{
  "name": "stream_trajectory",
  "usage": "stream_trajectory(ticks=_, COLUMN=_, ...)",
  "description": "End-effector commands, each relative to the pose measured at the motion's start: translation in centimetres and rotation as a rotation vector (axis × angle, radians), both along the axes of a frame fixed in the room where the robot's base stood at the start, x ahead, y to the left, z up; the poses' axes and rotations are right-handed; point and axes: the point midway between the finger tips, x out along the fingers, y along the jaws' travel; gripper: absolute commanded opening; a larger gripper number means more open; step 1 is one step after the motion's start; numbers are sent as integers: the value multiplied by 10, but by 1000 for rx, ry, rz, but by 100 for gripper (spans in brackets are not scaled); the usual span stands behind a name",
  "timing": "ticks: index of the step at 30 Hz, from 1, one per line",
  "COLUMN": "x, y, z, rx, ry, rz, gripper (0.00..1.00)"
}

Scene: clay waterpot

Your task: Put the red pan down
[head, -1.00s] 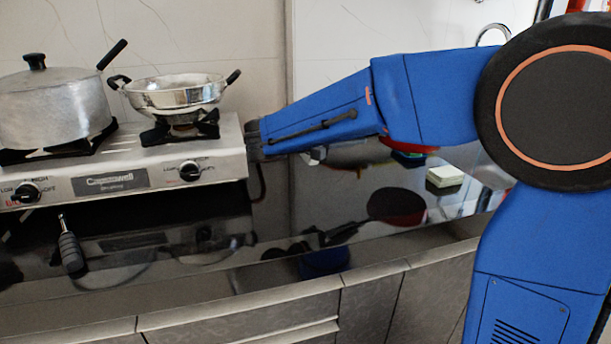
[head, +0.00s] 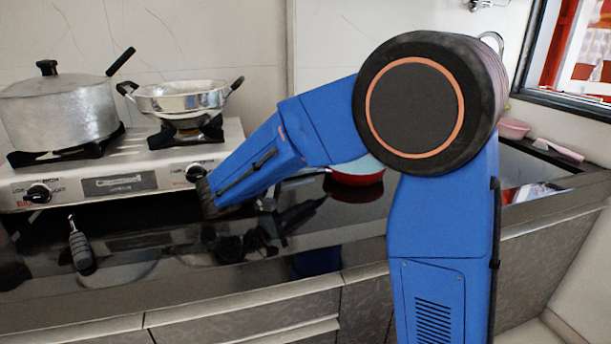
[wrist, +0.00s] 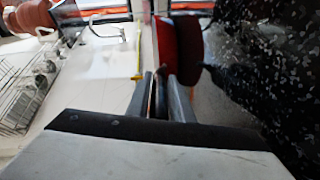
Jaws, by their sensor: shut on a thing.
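The red pan (head: 357,176) shows partly in the head view, behind and below my blue arm. It is level and right at the black counter top, with its dark reflection directly beneath it; I cannot tell whether it touches. In the wrist view its red side (wrist: 181,48) stands upright in the picture just beyond my fingers. My gripper (wrist: 162,78) is nearly closed, shut on the pan, its fingers at the pan's near side. The exact grip spot is too small to tell. In the head view my gripper is mostly hidden behind my forearm.
A gas stove (head: 120,182) on the left carries a lidded pot (head: 60,112) and a steel wok (head: 182,98). A pink bowl (head: 513,128) stands at the back right. A wire rack (wrist: 22,100) shows at the wrist view's left.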

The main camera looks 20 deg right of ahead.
Motion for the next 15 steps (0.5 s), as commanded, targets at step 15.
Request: stream_trajectory(ticks=15, x=0, y=0, z=-2, rx=0, ry=0, rz=0, gripper=39)
